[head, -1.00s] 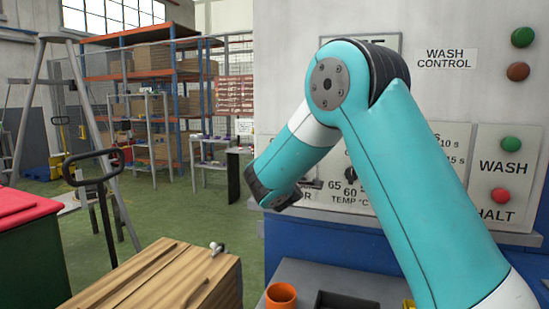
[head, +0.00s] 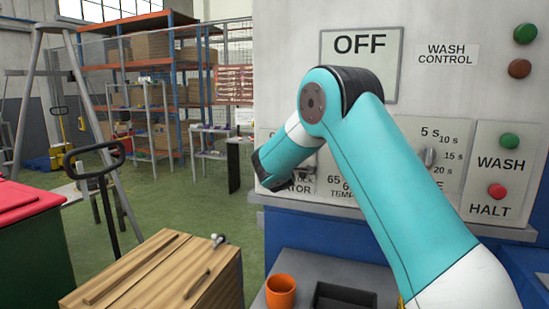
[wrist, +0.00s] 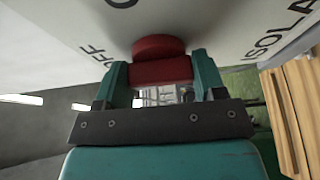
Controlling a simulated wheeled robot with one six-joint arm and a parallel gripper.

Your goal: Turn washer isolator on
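The isolator's red handle (wrist: 160,70) shows in the wrist view, a round boss with a bar in front, on a pale panel lettered "OFF" and "ISOLA". My gripper (wrist: 161,78) has one teal finger at each end of the bar; both appear to touch it. In the head view my gripper (head: 268,180) is at the panel's lower left, and my arm hides the handle. The label ending "ATOR" (head: 297,189) is partly covered. A display sign (head: 360,44) above reads "OFF".
The wash control panel (head: 455,95) also carries a timer knob (head: 430,157), a green WASH button (head: 509,141) and a red HALT button (head: 497,191). Below stand an orange cup (head: 281,291) and a black tray (head: 343,297). A wooden crate (head: 160,270) is at lower left.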

